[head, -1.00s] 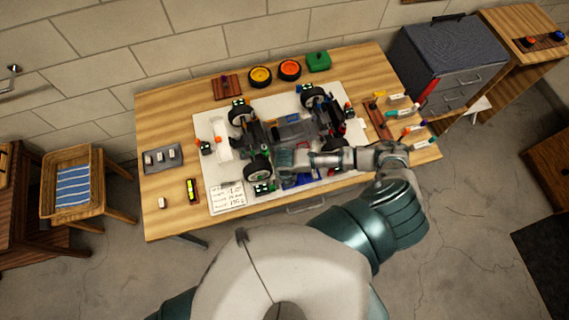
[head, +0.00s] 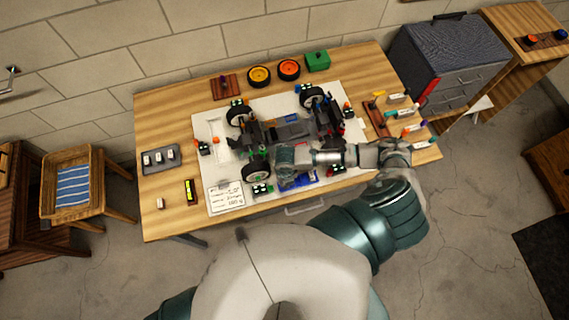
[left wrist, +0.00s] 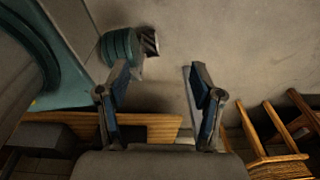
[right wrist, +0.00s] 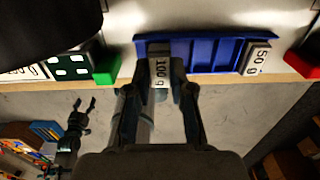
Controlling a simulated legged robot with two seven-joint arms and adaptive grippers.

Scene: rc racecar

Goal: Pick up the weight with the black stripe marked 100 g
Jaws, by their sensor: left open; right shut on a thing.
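The 100 g weight (right wrist: 160,71), a small block with a white label reading "100 g", is in the right wrist view, at the left end of a blue compartment tray (right wrist: 203,52). My right gripper (right wrist: 161,84) is shut on it, a finger at each side. I cannot tell whether it is clear of the tray floor. In the head view my right gripper (head: 285,162) is over the front of the car, hiding the weight; part of the blue tray (head: 303,181) shows below it. My left gripper (left wrist: 160,70) is open and empty, away from the table.
A 50 g weight (right wrist: 257,58) sits at the tray's right end. A green block (right wrist: 107,70) is left of the tray, a red one (right wrist: 303,65) right. The car chassis (head: 290,130) fills the mat's middle. A grey tray (head: 161,158) holds small white blocks.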

